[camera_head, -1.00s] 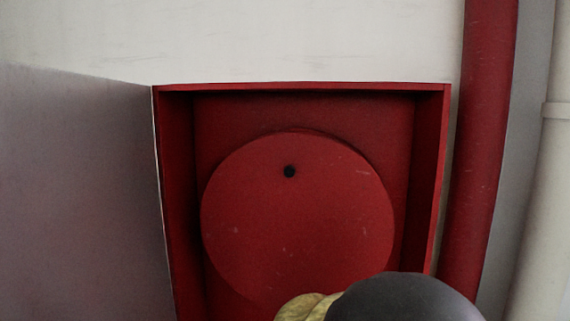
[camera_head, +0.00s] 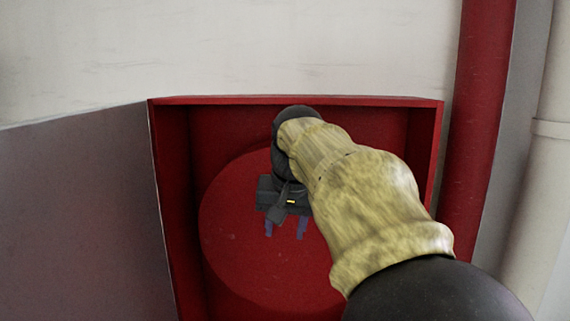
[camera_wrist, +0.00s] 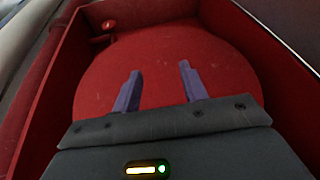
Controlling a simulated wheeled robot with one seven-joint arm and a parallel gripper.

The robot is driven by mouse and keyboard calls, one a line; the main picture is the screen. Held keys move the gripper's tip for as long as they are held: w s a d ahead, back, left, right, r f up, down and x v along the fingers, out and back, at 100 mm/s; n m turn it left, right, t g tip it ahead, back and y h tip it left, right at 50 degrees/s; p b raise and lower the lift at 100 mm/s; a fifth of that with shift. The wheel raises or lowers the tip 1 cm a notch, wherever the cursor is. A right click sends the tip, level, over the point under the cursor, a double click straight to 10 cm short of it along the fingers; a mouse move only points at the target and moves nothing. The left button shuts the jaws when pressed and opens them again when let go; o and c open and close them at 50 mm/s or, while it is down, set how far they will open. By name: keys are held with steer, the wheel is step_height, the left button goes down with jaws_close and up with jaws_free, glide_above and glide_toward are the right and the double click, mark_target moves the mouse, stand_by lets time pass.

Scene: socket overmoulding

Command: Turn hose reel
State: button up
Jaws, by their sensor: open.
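The hose reel (camera_head: 250,250) is a round red disc inside an open red cabinet (camera_head: 300,101). My gripper (camera_head: 285,232) is in front of the disc in the head view, its two purple fingers apart and pointing down. The black knob seen earlier on the disc is hidden behind my arm. In the wrist view the disc (camera_wrist: 175,60) spreads behind the open fingers (camera_wrist: 160,80). Nothing shows between the fingers. I cannot tell whether the fingertips touch the disc.
The cabinet walls frame the reel closely on both sides. A grey panel (camera_head: 75,220) stands on the left. A red pipe (camera_head: 478,120) and a pale pipe (camera_head: 545,180) run along the right. In the wrist view a small red fitting (camera_wrist: 108,25) sits in the cabinet's corner.

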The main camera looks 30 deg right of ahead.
step_height(320, 180, up, 9)
steer(key=s+d+m, duration=0.1)
steer(key=s, duration=0.2)
steer(key=shift+d+p, duration=0.25)
steer(key=shift+p, duration=0.2)
steer(key=shift+w, duration=0.15)
steer(key=w+d+p, duration=0.1)
steer(key=w, duration=0.3)
steer(key=w+d+f+p, duration=0.1)
steer(key=w+p, duration=0.1)
steer(key=w, duration=0.2)
steer(key=w+d+p, duration=0.1)
steer(key=w+p, duration=0.1)
steer(key=w, duration=0.2)
steer(key=shift+w+d+f, duration=0.15)
steer(key=shift+d+f, duration=0.15)
steer(key=shift+f, duration=0.1)
steer(key=shift+w+f, duration=0.1)
steer(key=shift+f, duration=0.4)
jaws_close()
